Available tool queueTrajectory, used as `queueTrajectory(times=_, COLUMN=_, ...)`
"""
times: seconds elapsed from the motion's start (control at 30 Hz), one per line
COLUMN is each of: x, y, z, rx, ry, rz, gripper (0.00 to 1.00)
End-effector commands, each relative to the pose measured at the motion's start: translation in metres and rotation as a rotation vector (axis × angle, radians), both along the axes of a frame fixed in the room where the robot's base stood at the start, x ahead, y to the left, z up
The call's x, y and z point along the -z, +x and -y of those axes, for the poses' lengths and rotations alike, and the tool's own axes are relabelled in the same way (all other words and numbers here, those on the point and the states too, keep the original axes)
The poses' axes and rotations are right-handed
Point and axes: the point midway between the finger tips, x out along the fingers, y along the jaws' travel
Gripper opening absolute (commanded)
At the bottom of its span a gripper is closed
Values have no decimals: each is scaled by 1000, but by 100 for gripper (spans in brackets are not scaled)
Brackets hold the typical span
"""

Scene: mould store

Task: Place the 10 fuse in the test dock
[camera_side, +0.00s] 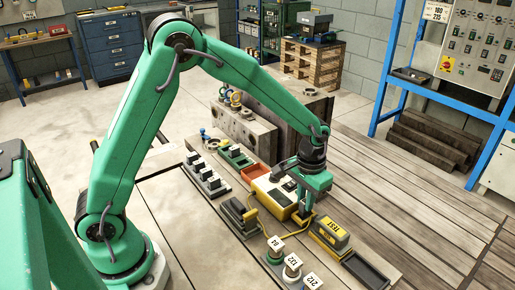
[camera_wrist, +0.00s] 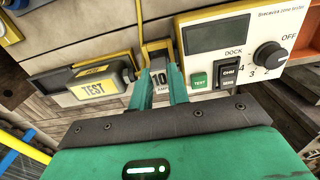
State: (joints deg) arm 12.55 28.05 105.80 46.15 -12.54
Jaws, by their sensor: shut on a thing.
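My gripper (camera_wrist: 160,86) is shut on the 10 fuse (camera_wrist: 158,76), a small grey piece with a pale label marked 10, held between the two green fingers. In the side view my gripper (camera_side: 303,212) points down between the yellow tester and a box marked TEST; the fuse is too small to make out there. The TEST box (camera_side: 330,234), dark grey and yellow, stands just right of my gripper; in the wrist view it (camera_wrist: 92,88) lies left of the fuse. The fuse appears close beside it; I cannot tell whether they touch.
The yellow tester (camera_side: 272,198) has a white panel (camera_wrist: 245,45) with a knob and buttons. A black tray (camera_side: 366,270) lies front right. Labelled round pieces (camera_side: 291,268) stand in front. A rack with several blocks (camera_side: 203,176) is left. The wooden bench is clear at right.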

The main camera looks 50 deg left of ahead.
Motion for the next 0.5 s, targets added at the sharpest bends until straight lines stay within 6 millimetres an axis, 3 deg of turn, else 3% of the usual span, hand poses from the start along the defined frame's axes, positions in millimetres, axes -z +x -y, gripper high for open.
queueTrajectory(times=0.5, x=5, y=0, z=0, rx=0, ry=0, rz=-1, gripper=0)
